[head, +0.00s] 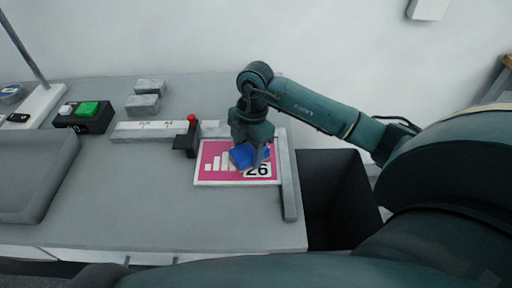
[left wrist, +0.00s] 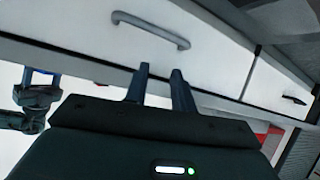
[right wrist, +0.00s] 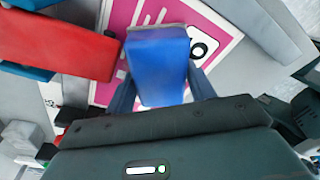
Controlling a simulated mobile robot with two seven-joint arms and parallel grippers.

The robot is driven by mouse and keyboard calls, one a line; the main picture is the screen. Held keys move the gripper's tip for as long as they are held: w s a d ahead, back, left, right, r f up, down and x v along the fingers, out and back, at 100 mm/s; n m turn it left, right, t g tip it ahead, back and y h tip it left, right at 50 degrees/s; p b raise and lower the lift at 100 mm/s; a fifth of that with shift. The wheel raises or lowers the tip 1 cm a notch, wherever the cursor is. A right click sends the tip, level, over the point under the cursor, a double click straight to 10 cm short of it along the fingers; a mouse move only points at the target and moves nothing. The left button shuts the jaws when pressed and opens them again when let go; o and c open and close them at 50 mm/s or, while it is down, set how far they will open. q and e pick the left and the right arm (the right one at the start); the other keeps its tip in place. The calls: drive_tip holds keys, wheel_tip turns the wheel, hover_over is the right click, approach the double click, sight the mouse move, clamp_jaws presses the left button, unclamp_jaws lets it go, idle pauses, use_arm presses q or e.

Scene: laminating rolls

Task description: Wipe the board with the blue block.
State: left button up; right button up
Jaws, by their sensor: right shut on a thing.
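The board (head: 211,152) is a pink sheet with white bars and the number 26, lying flat in a pale frame near the table's right end. It also shows in the right wrist view (right wrist: 122,18). My right gripper (head: 254,147) is over the board and shut on the blue block (head: 241,156). In the right wrist view the blue block (right wrist: 158,66) sits between the two fingers, over the board; whether it touches the surface is unclear. My left gripper (left wrist: 160,72) is open and empty in front of white drawers, out of the head view.
A black stand with a red knob (head: 191,119) is just left of the board. A grey rail (head: 288,185) runs along its right side. Grey blocks (head: 143,104), a green-buttoned box (head: 87,109) and a grey tray (head: 35,170) lie further left. A dark bin (head: 335,195) stands right of the table.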

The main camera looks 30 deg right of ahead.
sight(216, 161)
drive_tip(key=shift+w+a+r, duration=0.2)
drive_tip(key=shift+w+a, duration=1.05)
drive_tip(key=shift+a, duration=0.25)
drive_tip(key=shift+w+a+f, duration=0.1)
drive_tip(key=shift+w+a, duration=0.35)
drive_tip(key=shift+a, duration=0.35)
drive_tip(key=shift+w+a+f, duration=0.25)
drive_tip(key=shift+w+a, duration=0.35)
drive_tip(key=shift+a, duration=0.25)
drive_tip(key=shift+c, duration=0.5)
drive_tip(key=shift+a, duration=0.1)
drive_tip(key=shift+s+f, duration=0.1)
